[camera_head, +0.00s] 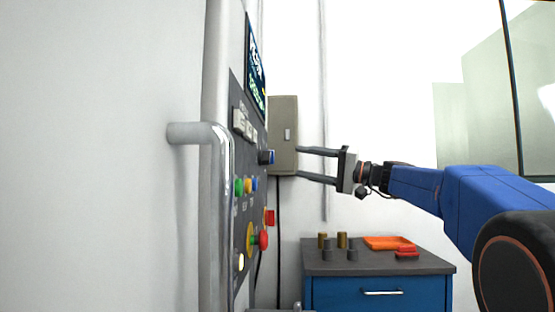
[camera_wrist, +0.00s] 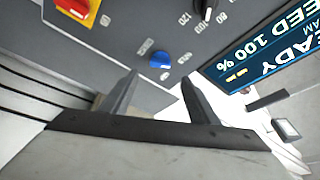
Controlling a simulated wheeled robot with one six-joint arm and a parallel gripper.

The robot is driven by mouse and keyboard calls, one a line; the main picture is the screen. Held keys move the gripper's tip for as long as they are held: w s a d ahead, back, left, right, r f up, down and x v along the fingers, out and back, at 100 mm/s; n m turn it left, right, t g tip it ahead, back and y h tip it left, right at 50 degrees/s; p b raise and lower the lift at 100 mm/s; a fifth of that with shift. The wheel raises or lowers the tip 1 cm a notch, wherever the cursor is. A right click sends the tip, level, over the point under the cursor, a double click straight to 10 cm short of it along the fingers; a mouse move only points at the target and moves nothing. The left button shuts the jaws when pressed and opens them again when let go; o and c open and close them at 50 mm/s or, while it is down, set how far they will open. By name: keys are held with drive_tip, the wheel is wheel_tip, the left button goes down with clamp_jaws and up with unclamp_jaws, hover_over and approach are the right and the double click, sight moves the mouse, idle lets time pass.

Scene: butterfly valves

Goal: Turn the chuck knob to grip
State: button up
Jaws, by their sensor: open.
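The blue knob (camera_head: 266,157), which I take to be the chuck knob, sticks out from the dark control panel (camera_head: 240,205) in the head view. In the wrist view the blue knob (camera_wrist: 160,61) has a light pointer mark, and its small labels are too blurred to read. My gripper (camera_head: 298,162) is open and empty, to the right of the knob, with its fingers pointing at the panel. A gap shows between the fingertips and the knob. In the wrist view the knob appears just beyond the gap between the fingertips (camera_wrist: 160,77).
A black dial (camera_wrist: 206,8) and a red-and-yellow switch (camera_wrist: 78,9) are near the knob. A lit screen (camera_wrist: 265,50) is at its right in the wrist view. Coloured buttons (camera_head: 247,185) and a metal handle (camera_head: 215,200) stick out. A blue cabinet (camera_head: 345,293) stands below my arm.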

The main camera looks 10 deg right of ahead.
drive_tip(key=x, duration=0.9)
drive_tip(key=shift+a, duration=0.15)
drive_tip(key=shift+w, duration=0.1)
drive_tip(key=c, duration=1)
